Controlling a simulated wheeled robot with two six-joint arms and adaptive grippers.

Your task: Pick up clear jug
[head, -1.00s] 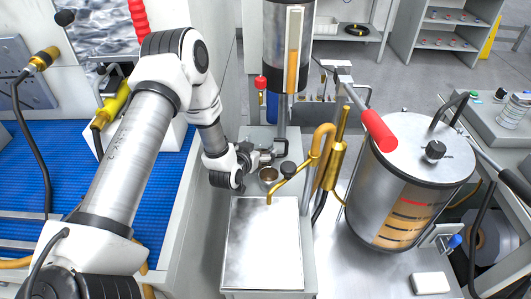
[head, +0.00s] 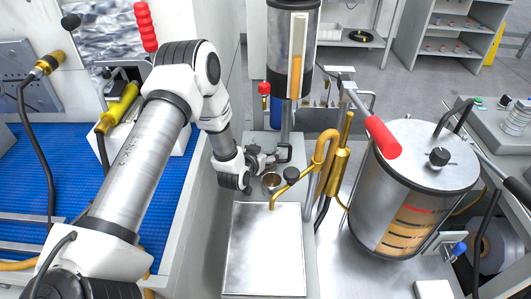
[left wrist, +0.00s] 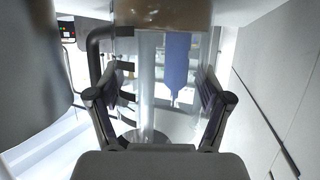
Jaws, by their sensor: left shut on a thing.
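The clear jug (left wrist: 160,85) fills the space between the two fingers of my left gripper (left wrist: 160,112) in the left wrist view. It is see-through, with a brownish band at the top and a dark handle-like bar at its left. The fingers press on it from both sides. In the head view my left gripper (head: 268,157) is low beside the narrow grey stand, under the tall metal cylinder, and the jug is hard to make out there. My right gripper is not in view.
Brass pipes (head: 325,165) stand close on the right. The tall cylinder (head: 290,50) is above and behind. A large metal drum (head: 415,190) is further right. A bare metal plate (head: 264,250) lies in front.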

